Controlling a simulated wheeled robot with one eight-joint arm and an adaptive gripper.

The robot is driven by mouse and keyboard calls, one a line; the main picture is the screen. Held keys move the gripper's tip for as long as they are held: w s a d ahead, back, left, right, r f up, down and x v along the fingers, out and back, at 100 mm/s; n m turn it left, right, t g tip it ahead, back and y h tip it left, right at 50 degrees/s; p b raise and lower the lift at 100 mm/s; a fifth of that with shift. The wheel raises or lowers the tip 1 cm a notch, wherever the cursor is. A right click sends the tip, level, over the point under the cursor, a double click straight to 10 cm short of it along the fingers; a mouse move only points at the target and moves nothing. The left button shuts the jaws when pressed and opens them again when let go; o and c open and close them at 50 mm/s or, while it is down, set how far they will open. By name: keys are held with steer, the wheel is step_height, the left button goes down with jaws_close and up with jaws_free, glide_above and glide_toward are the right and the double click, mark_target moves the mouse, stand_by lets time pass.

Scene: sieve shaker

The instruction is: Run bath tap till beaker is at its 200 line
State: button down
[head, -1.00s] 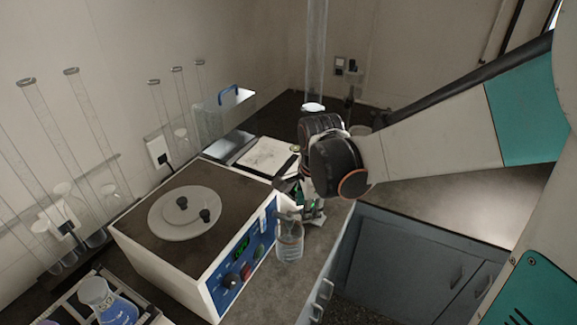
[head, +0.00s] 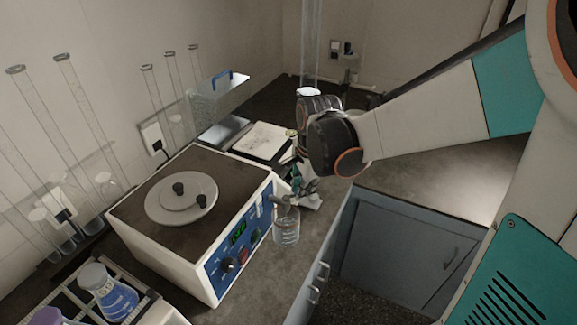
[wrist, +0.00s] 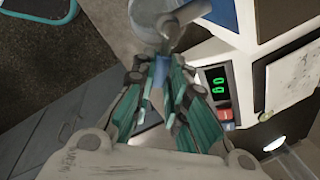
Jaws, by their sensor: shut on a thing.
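The bath (head: 150,262) is a white box with a dark top, a round lid and a blue control panel, left of centre in the head view. Its tap (head: 277,200) sticks out at the right end of the panel. The clear beaker (head: 287,228) stands upright under the tap; I cannot read its level or its 200 line. My gripper (head: 302,190) is just behind the tap. In the wrist view my gripper (wrist: 160,88) is shut on a small blue piece, seemingly the tap's handle (wrist: 161,75). The fingers partly hide it.
A flat white-topped device (head: 263,141) stands behind the bath; the wrist view shows green digits (wrist: 217,85) there. Tall glass tubes stand along the wall. The counter edge is right of the beaker.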

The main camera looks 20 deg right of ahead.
steer(key=shift+w+a+n+g+y+p, duration=0.2)
steer(key=shift+w+n, duration=0.3)
steer(key=shift+n, duration=0.8)
steer(key=shift+w+a+n+y+p, duration=0.1)
steer(key=shift+w+n+y, duration=0.25)
steer(key=shift+n, duration=0.95)
steer(key=shift+w+a+n+g+y+p, duration=0.15)
steer(key=shift+w+n, duration=0.45)
steer(key=shift+n, duration=0.7)
steer(key=c, duration=1.6)
jaws_free()
steer(key=shift+r, duration=0.1)
steer(key=r, duration=0.3)
steer(key=s+d+r, duration=0.1)
steer(key=r, duration=0.7)
steer(key=shift+s+d+r, duration=0.25)
steer(key=shift+s, duration=0.1)
steer(key=shift+s, duration=0.15)
